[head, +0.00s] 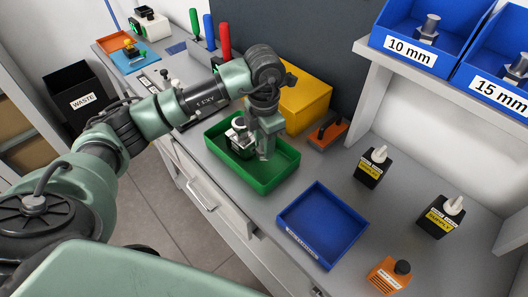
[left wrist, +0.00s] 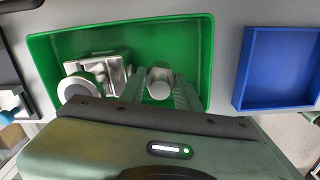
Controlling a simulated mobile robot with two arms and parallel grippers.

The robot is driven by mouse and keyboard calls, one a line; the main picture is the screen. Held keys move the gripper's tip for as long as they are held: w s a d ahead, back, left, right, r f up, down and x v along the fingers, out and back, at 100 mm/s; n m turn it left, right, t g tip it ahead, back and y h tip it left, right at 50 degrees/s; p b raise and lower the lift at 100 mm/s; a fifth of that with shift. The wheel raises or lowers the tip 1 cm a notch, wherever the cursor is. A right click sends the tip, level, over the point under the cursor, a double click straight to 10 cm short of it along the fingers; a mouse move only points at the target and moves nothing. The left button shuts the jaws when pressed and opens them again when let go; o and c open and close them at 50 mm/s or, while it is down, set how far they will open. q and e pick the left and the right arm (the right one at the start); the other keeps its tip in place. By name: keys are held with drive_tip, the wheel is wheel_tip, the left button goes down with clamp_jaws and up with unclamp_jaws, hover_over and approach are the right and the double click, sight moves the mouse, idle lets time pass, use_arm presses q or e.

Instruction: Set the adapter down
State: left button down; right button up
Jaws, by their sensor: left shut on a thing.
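My left gripper (head: 264,152) reaches down into the green tray (head: 287,178) on the workbench. In the left wrist view its two fingers (left wrist: 159,92) are shut on the adapter (left wrist: 159,80), a small silver piece with a faceted end. The adapter is inside the outline of the tray (left wrist: 206,60); whether it touches the tray floor I cannot tell. A silver transmitter (head: 238,136) with a round face is in the tray, left of the gripper; it also shows in the wrist view (left wrist: 85,82). My right gripper is not in view.
An empty blue tray (head: 322,226) lies to the right. A yellow box (head: 305,100) and an orange-and-black item (head: 328,132) stand behind. Blue bins (head: 410,45) sit on the shelf.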

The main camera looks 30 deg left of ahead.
use_arm(q)
wheel_tip(320, 180, down, 4)
drive_tip(key=shift+r+p, duration=0.25)
drive_tip(key=shift+p, duration=0.15)
drive_tip(key=shift+f, duration=0.5)
drive_tip(key=c, duration=1.3)
unclamp_jaws()
drive_tip(key=shift+f, duration=0.1)
